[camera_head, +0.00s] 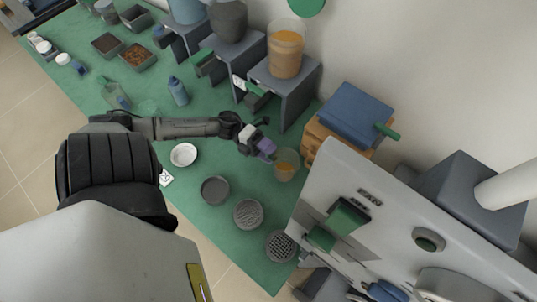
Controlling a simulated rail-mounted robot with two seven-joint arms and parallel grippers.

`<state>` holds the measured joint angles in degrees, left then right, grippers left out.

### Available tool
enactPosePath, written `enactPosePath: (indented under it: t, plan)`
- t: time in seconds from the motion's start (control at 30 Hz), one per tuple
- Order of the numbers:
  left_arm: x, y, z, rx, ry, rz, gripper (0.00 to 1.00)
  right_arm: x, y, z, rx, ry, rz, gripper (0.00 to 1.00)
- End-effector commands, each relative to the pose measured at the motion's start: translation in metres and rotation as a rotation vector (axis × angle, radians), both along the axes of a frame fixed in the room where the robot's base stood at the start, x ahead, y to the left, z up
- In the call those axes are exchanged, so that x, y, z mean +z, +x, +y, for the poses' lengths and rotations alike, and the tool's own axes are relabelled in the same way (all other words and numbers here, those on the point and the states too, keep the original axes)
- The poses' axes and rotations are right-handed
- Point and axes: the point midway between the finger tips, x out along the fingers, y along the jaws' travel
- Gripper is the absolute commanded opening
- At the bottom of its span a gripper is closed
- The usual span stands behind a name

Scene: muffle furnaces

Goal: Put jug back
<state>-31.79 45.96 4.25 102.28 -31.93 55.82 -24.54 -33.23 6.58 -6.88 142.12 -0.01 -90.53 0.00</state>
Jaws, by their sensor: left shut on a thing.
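The jug (287,165) is a small clear vessel with orange contents, near the right end of the green bench. My left gripper (267,149), with purple fingertips, reaches in from the left and is shut on the jug's near left side. The exact grip point is too small to make out. I cannot tell whether the jug's base touches the bench. My right gripper is not in view.
A large container of orange liquid (286,52) stands on a grey stand (300,85), beside other dispensers. A white bowl (184,154) and several grey dishes (215,190) lie in front. A blue-topped box (356,112) and a large pale furnace (400,225) crowd the right.

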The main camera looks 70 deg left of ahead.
Motion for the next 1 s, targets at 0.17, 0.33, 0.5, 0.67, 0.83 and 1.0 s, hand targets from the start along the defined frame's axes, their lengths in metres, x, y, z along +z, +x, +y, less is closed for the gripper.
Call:
enactPosePath:
  t: [0.17, 0.33, 0.5, 0.67, 0.83, 1.0]
  plan:
    - [-0.026, 0.001, 0.000, 0.001, -0.001, -0.001, 0.05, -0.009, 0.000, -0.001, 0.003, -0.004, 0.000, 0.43]
    - [-0.029, 0.000, -0.001, -0.001, -0.001, -0.001, 0.05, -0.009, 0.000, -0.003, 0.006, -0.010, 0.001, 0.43]
    - [-0.030, 0.000, -0.001, -0.001, 0.000, 0.000, 0.05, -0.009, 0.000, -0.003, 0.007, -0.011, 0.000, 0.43]
    - [-0.033, 0.000, -0.001, -0.001, 0.000, 0.000, 0.56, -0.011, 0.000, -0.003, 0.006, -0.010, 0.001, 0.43]
    - [-0.033, 0.000, -0.001, -0.001, 0.000, 0.000, 0.73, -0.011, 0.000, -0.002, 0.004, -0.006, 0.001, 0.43]
    - [-0.033, 0.000, -0.001, -0.001, 0.000, 0.000, 0.80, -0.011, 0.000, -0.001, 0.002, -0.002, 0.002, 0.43]
